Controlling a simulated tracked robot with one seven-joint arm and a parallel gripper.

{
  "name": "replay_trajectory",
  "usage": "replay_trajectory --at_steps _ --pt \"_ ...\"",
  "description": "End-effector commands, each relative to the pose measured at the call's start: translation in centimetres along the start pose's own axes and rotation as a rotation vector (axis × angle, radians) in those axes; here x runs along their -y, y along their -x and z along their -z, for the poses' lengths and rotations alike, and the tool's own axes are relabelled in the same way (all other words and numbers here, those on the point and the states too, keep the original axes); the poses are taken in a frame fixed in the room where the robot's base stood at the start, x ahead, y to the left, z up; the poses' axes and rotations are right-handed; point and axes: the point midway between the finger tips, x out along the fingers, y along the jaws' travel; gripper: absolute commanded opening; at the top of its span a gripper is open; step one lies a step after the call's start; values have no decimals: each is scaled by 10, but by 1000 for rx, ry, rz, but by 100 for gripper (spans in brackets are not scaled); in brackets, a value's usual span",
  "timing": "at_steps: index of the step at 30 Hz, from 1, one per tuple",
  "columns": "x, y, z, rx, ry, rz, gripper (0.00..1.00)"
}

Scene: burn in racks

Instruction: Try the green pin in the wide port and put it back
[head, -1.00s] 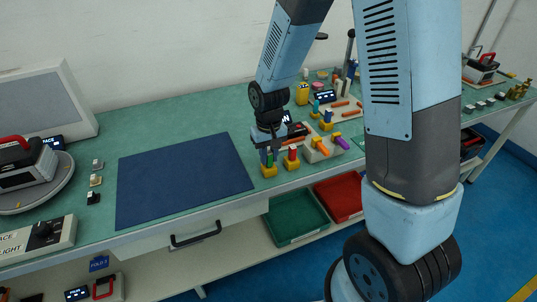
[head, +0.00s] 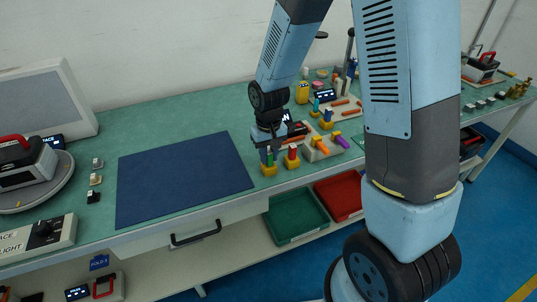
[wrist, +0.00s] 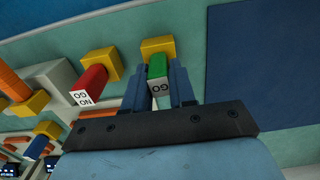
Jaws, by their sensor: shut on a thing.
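The green pin (wrist: 157,66), its end marked GO, stands at a yellow holder block (wrist: 158,46). My gripper (wrist: 159,82) has one finger on each side of the pin and is shut on it. In the head view the green pin (head: 270,159) is upright over its yellow block (head: 270,170) at the bench's front edge, partly hidden by the fingers. I cannot tell how deep it sits. The red NO GO pin (wrist: 90,80) is in a neighbouring yellow block (wrist: 101,62). I cannot tell which opening is the wide port.
A pale block (head: 310,153) with orange and purple pieces stands right of the red pin. A dark blue mat (head: 185,180) lies clear to the left. Several more coloured pins and small displays crowd the bench behind. Green (head: 297,233) and red bins sit on the shelf below.

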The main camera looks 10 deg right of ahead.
Motion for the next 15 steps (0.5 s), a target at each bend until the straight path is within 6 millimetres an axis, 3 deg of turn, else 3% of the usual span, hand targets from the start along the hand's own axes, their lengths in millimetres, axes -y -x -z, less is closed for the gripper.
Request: replay_trajectory --at_steps 8,9,15 --pt "0 0 0 0 0 0 0" --pt "0 0 0 0 0 0 28" --pt "0 0 0 0 0 0 47"
